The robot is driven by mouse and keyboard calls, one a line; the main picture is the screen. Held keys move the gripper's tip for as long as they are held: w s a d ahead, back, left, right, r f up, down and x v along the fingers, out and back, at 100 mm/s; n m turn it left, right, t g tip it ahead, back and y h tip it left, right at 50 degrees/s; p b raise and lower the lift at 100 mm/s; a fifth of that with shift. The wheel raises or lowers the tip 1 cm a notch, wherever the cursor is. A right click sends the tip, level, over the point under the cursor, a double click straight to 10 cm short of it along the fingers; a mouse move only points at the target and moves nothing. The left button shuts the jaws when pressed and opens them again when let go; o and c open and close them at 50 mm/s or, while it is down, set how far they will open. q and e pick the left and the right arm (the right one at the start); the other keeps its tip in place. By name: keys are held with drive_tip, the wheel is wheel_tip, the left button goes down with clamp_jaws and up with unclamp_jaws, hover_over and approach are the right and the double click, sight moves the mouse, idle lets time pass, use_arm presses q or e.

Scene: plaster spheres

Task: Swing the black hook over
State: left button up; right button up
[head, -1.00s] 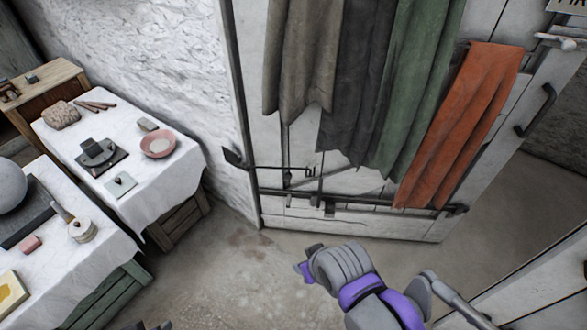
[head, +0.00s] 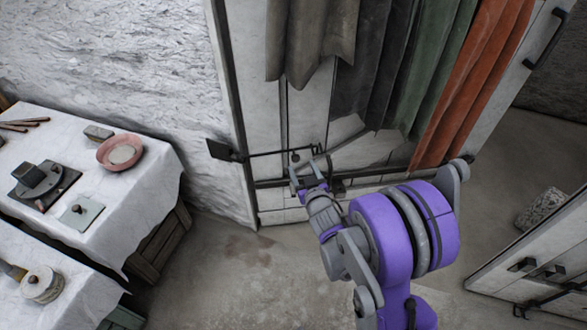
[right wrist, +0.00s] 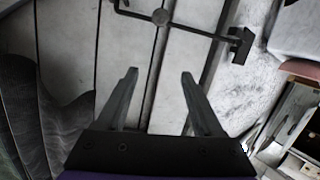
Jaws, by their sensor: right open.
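The black hook (head: 270,152) is a thin dark rod. It runs from a dark plate (head: 222,150) on the white wall across to the lower part of the white door. My right gripper (head: 310,176) is open and empty, just below the hook's bent end. In the right wrist view its two fingers (right wrist: 159,77) are apart and point towards the rod without touching it. My left gripper is not in view.
Grey, green and orange cloths (head: 475,80) hang on the door above my right arm. At left, a table with a white cloth (head: 120,205) carries a pink bowl (head: 119,152) and small items. A rough block (head: 541,208) lies at right. Floor between is clear.

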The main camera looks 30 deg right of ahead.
sight(297, 161)
wheel_tip(297, 161, down, 9)
drive_tip(key=w+d+t+b, duration=0.2)
drive_tip(key=d+t+b, duration=0.1)
drive_tip(key=b, duration=0.1)
drive_tip(key=shift+n, duration=0.4)
drive_tip(key=x, duration=1)
drive_tip(key=shift+w+a+f, duration=0.1)
drive_tip(key=shift+w+a, duration=0.05)
drive_tip(key=shift+a, duration=0.15)
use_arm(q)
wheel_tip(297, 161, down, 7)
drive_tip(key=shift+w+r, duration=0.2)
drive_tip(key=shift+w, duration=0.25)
use_arm(e)
clamp_jaws()
